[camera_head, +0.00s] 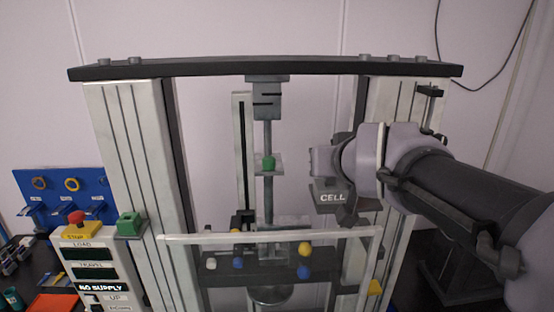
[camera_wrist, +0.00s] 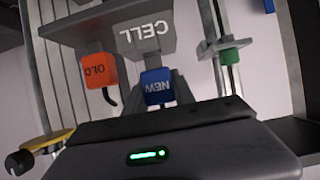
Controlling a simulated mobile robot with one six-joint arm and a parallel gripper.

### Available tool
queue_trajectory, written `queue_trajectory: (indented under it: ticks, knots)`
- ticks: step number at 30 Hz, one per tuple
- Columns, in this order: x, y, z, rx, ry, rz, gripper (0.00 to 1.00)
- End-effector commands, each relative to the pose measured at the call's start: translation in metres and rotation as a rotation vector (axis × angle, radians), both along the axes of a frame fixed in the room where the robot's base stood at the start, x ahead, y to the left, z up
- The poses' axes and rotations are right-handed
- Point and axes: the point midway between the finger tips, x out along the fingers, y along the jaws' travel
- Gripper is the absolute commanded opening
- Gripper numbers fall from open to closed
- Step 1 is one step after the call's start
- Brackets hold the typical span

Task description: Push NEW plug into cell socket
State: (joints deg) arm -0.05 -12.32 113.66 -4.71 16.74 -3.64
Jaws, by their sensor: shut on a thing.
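The grey box marked CELL (camera_head: 332,196) is at the right of the test frame, just below my wrist. In the wrist view the CELL box (camera_wrist: 150,36) appears upside down at the top. A blue plug marked NEW (camera_wrist: 157,88) is held in my gripper (camera_wrist: 158,80), right against the box's edge. I cannot tell how deep the plug sits, and the socket is hidden. An orange plug marked OLD (camera_wrist: 100,71) is at the box to the left, with a short black cable below it. My fingers are hidden in the head view.
The frame's right column (camera_head: 395,110) stands close behind my arm. A central rod with a green knob (camera_head: 268,163) is to the left. A crossbar (camera_head: 270,236) and a dark block with coloured knobs lie below. A control panel with a red button (camera_head: 76,218) is at lower left.

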Motion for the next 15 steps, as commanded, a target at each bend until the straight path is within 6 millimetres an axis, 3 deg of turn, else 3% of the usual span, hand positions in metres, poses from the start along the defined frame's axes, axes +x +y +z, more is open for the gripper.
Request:
queue_trajectory:
  ticks: [15]
  knots:
    - [0.000,0.000,-0.019,0.000,0.000,0.000,0.00]
